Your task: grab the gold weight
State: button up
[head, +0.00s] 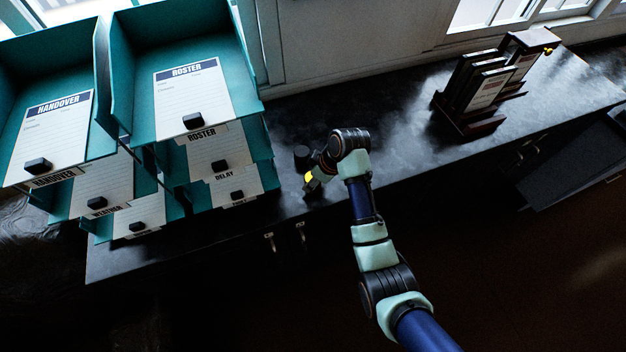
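My gripper (312,183) is low over the dark counter, just right of the teal trays. A bright yellow patch (309,177) shows at its end. I cannot tell whether this patch is the gold weight or part of the gripper. The fingers are small and dark, so their opening does not show. A small yellow thing (548,50) also shows at the book rack's far right end; it is too small to identify. No other gold-coloured object is visible.
Teal trays (120,75) stand stacked at left, holding labelled sheets under black weights (193,121). A dark red rack (484,126) with several books stands at back right. The dark counter (410,92) is clear between them. A dark panel (570,165) is at right.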

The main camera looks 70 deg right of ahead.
jog(key=shift+r, duration=0.15)
notch_tip(320, 180, up, 20)
jog(key=p, duration=0.8)
